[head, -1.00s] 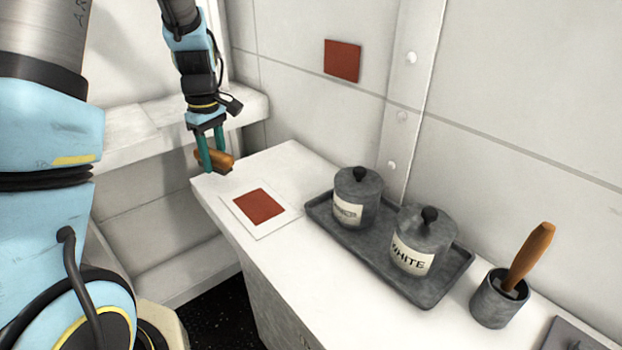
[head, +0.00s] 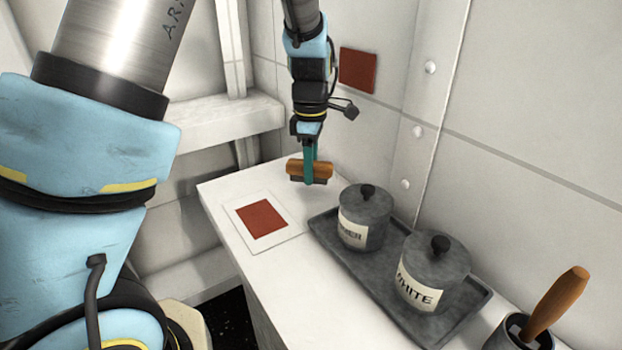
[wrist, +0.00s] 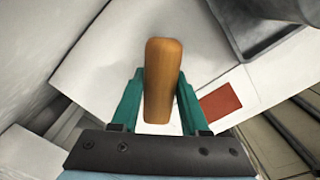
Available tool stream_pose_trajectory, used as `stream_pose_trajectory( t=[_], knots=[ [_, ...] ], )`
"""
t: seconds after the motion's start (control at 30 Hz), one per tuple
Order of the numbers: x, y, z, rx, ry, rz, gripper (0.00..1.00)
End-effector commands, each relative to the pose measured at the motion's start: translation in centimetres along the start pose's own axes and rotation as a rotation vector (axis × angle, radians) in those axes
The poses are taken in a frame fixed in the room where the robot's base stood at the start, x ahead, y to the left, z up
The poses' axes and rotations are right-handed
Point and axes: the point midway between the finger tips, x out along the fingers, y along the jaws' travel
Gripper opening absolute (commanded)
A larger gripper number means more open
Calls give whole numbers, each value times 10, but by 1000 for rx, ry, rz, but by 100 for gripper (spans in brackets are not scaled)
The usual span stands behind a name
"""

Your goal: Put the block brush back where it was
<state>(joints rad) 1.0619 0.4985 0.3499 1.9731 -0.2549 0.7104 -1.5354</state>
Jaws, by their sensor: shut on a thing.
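The block brush (head: 296,168) has an orange-brown wooden back and dark bristles facing down. My gripper (head: 310,168) is shut on it, with one teal finger on each side, and holds it over the far end of the white counter (head: 222,192). In the wrist view the wooden back of the brush (wrist: 163,75) lies between the two teal fingers of my gripper (wrist: 160,105). From these views I cannot tell for certain whether the bristles touch the counter.
A white card with a red square (head: 262,218) lies on the counter. A grey tray (head: 345,270) bears two lidded grey pots (head: 365,215) (head: 433,265), one labelled WHITE. A grey cup (head: 512,335) holds a wooden-handled tool (head: 558,300). A red square (head: 358,70) is on the wall.

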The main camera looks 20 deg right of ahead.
Motion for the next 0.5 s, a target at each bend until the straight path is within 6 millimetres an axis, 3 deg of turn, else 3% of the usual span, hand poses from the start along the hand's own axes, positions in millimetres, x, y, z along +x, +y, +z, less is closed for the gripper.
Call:
stream_pose_trajectory(
  t=[0.23,0.5],
  knots=[
    [31,-1,-1,-1,1,-3,0],
    [33,0,0,0,1,-1,0]
  ],
)
